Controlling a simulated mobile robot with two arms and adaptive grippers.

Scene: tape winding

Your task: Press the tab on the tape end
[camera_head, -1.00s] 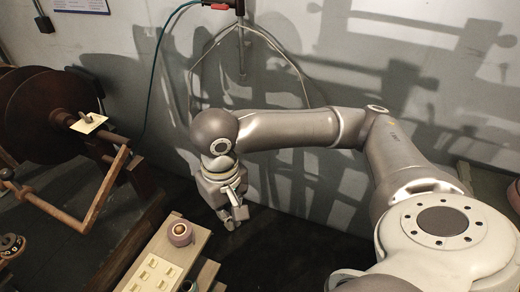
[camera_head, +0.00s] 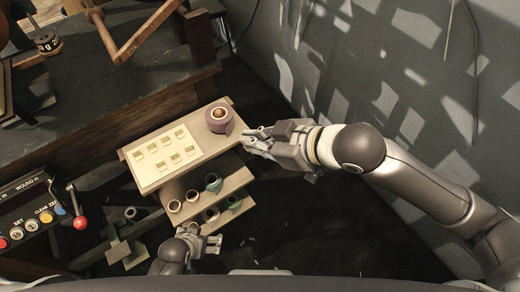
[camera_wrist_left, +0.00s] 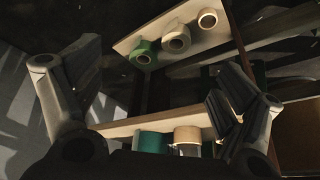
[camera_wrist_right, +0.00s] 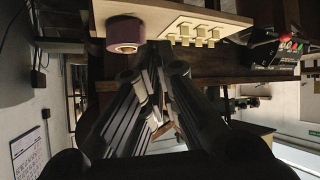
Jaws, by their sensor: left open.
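The cream card with several small square tabs (camera_head: 165,150) lies on the top board of the stand in the head view and shows at the top of the right wrist view (camera_wrist_right: 200,33). A mauve tape roll (camera_head: 219,124) sits at the board's right end. My right gripper (camera_head: 247,140) is just right of this roll; its fingers look closed together in the right wrist view (camera_wrist_right: 153,60), with nothing clearly held. My left gripper (camera_head: 207,242) is open and empty in front of the stand, its fingers wide apart in the left wrist view. No tape end is visible now.
The stand's lower shelves (camera_head: 240,178) hold several tape rolls. A control box with coloured buttons (camera_head: 30,215) and a red-knobbed lever (camera_head: 80,222) is at the left. A wooden crank (camera_head: 130,40) is at the top. The wall (camera_head: 400,60) is at the right.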

